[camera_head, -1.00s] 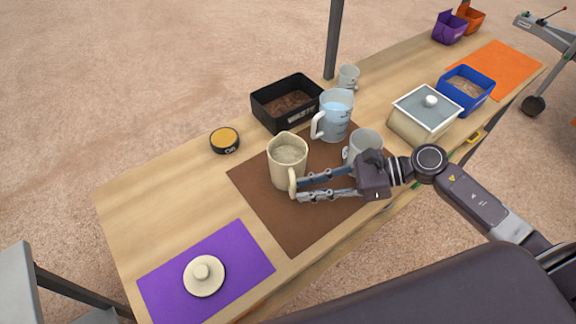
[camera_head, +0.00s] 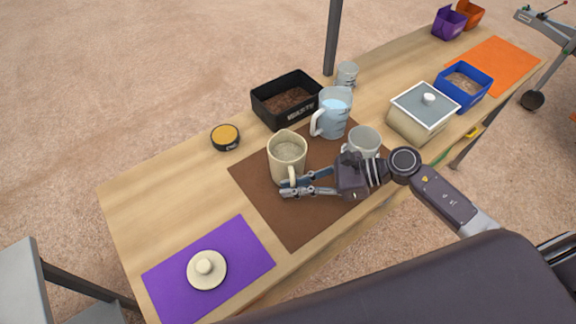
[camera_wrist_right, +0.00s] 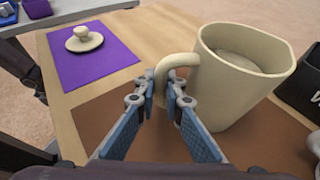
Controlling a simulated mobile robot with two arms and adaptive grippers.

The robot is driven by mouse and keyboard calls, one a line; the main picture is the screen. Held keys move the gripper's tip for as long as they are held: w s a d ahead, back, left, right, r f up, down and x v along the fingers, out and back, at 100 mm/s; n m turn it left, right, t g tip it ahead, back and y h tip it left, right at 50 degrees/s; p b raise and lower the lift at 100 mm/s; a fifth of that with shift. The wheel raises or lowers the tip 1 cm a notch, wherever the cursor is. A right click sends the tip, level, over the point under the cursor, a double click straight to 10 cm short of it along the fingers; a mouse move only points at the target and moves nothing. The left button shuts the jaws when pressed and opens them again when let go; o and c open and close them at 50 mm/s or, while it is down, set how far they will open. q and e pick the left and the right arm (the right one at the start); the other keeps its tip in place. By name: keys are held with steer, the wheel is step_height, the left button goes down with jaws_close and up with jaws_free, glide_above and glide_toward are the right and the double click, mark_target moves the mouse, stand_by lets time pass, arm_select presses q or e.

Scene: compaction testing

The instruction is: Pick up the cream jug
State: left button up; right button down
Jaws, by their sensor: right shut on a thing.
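My right gripper (camera_head: 286,187) is shut on the jug's handle. In the right wrist view the cream jug (camera_wrist_right: 243,75) is large at the right, and the fingertips of my right gripper (camera_wrist_right: 172,88) close on the handle from both sides. The jug appears to rest on the mat. My left gripper is not in view.
A clear measuring jug (camera_head: 333,115) and a light cup (camera_head: 364,142) stand close by. A black waste bin (camera_head: 262,112) is behind. A round lid (camera_head: 207,270) lies on the purple mat (camera_head: 165,295).

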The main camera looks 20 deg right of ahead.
steer(key=shift+w+r, duration=0.1)
steer(key=shift+r, duration=0.1)
step_height(320, 180, up, 20)
steer(key=b, duration=0.3)
steer(key=shift+b, duration=0.35)
steer(key=shift+f, duration=0.1)
